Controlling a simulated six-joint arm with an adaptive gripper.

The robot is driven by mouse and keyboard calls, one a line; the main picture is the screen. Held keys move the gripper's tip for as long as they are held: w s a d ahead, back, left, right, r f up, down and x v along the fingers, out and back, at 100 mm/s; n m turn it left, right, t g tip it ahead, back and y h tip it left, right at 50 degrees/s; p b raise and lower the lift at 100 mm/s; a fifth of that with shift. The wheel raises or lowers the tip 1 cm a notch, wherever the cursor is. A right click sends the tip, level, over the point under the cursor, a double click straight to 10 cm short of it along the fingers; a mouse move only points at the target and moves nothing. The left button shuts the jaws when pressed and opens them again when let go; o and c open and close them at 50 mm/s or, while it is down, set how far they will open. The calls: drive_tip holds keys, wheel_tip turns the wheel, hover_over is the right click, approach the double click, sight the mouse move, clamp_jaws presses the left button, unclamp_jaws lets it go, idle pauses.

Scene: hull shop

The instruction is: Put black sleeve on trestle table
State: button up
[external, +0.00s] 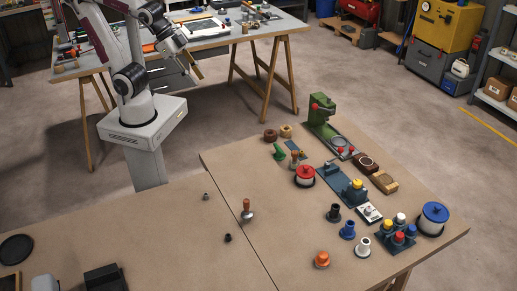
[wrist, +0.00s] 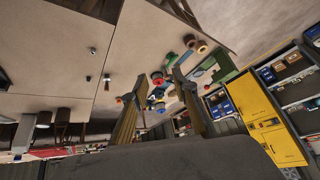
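The black sleeve (external: 333,213) stands upright, flange down, on the near brown-topped table (external: 290,240). It is beside a blue sleeve (external: 347,230) and a white sleeve (external: 363,247). An orange sleeve (external: 322,260) stands closer to the front. My gripper (external: 197,74) is raised near the back table, far from the black sleeve. In the wrist view my gripper (wrist: 159,78) has its two fingers apart with nothing held between them. I cannot pick out the black sleeve in the wrist view.
A red-lidded spool (external: 306,176), a blue spool (external: 433,218), a green press (external: 322,115) and a wooden-handled tool (external: 247,209) stand on the near table. The back table (external: 215,38) has trestle legs and holds tools. The near table's left half has bare room.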

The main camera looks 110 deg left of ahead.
drive_tip(key=s+g, duration=0.1)
drive_tip(key=s, duration=0.5)
drive_tip(key=shift+s+d+n+h, duration=0.3)
drive_tip(key=shift+s+d+n, duration=0.1)
drive_tip(key=shift+d, duration=0.05)
